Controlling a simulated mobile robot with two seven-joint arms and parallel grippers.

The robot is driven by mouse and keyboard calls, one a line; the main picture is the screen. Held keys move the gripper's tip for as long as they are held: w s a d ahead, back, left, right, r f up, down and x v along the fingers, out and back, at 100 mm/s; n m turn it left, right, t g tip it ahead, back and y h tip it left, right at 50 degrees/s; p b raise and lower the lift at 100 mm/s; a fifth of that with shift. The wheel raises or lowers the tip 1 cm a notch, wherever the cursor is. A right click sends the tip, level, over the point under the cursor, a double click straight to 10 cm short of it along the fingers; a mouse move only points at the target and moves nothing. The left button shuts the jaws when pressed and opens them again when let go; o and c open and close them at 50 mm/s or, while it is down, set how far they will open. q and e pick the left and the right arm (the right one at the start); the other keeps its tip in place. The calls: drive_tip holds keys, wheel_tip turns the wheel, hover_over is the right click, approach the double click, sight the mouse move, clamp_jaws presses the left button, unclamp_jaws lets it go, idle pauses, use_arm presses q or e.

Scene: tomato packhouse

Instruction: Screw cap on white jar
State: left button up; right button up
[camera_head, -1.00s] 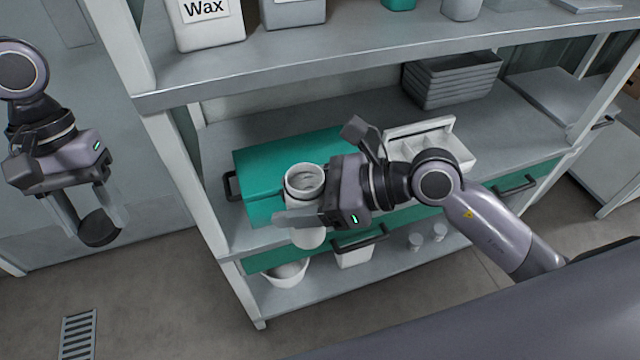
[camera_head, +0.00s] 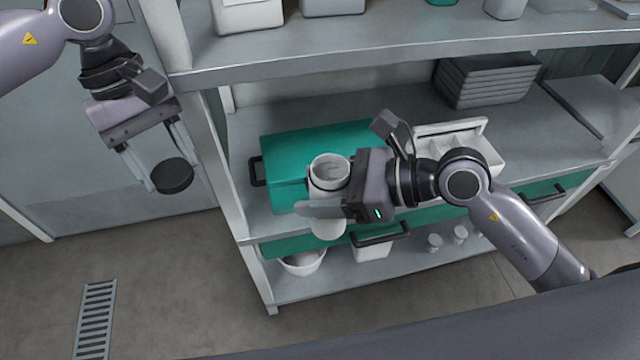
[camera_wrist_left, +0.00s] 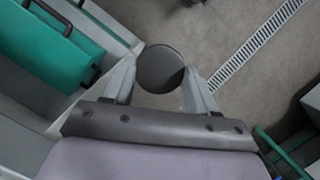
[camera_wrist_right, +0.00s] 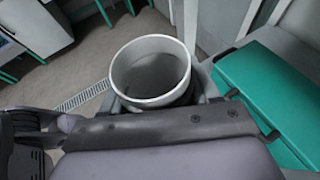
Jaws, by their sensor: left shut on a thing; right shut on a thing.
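The cap (camera_head: 172,176) is a black disc held flat between the fingertips of my left gripper (camera_head: 165,168), to the left of the shelf in the head view. It also shows in the left wrist view (camera_wrist_left: 161,68). The white jar (camera_head: 328,228) is upright with its open mouth upward, in front of the middle shelf. My right gripper (camera_head: 335,200) is shut around the jar below its rim. In the right wrist view the jar (camera_wrist_right: 150,50) shows its open round mouth. The cap is well left of the jar, apart from it.
A green box (camera_head: 300,150) and a white divided tray (camera_head: 480,150) are on the middle shelf (camera_head: 570,155), with stacked grey trays (camera_head: 488,80) behind. A shelf post (camera_head: 215,150) stands between cap and jar. A white bucket (camera_head: 302,264) is below.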

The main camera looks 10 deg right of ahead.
use_arm(q)
drive_tip(key=d+r+n+t+h, duration=0.1)
drive_tip(key=d+r+n+t, duration=0.25)
drive_tip(key=d+n, duration=0.75)
drive_tip(key=n+t, duration=0.2)
drive_tip(key=n, duration=0.8)
approach(328, 161)
drive_tip(key=r, duration=0.1)
drive_tip(key=shift+s+d+r+n+y, duration=0.15)
drive_tip(key=shift+d+n+y, duration=0.15)
drive_tip(key=shift+d+n, duration=0.2)
drive_tip(key=shift+s+d+r+n+y, duration=0.15)
drive_tip(key=shift+d+n+y, duration=0.15)
drive_tip(key=shift+d+n, duration=0.15)
drive_tip(key=shift+w+f, duration=0.1)
drive_tip(key=shift+f, duration=0.05)
drive_tip(key=shift+f, duration=1.85)
drive_tip(key=shift+f, duration=0.15)
drive_tip(key=shift+f, duration=0.8)
drive_tip(key=shift+f, duration=0.9)
